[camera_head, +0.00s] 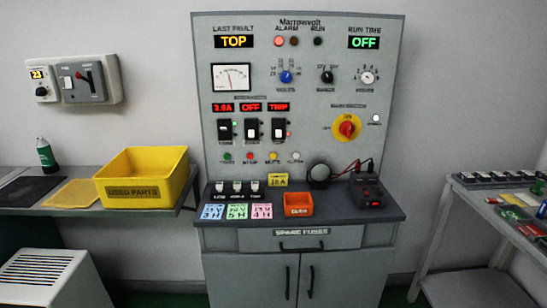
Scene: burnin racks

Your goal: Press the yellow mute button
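The yellow mute button (273,156) is a small round button low on the grey control panel (215,80). It is in a row between a red button (250,156) on its left and a pale button (297,156) on its right. A green button (227,156) is at the row's left end. The labels below them are too small to read surely. The alarm lamp (279,41) near the panel's top glows red. Neither of my grippers shows in the head view.
A dark bench top (340,212) with cards, an orange box (298,204) and a black device (369,194) juts out below the panel. A yellow parts bin (150,172) stands on the left shelf. A cart (470,195) with small parts is at right.

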